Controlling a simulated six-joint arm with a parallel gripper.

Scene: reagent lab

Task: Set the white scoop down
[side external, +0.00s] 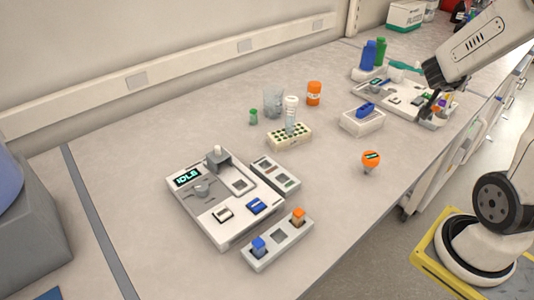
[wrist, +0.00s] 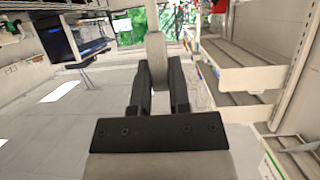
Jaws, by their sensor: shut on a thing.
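My gripper (wrist: 158,72) shows in the wrist view with its two dark fingers closed on a pale, upright block-like piece. I take this to be the handle of the white scoop (wrist: 156,46). The rest of the scoop cannot be made out there. In the side external view my arm reaches in from the upper right, and its dark end is over the far right of the bench. The fingers and the scoop cannot be told apart clearly in that view.
Below my arm's end is a crowded white station (side external: 372,98). A white box with a blue piece (side external: 364,108) stands beside it. Blue (side external: 368,54) and green bottles stand behind. An orange-topped item (side external: 371,160) is near the front edge.

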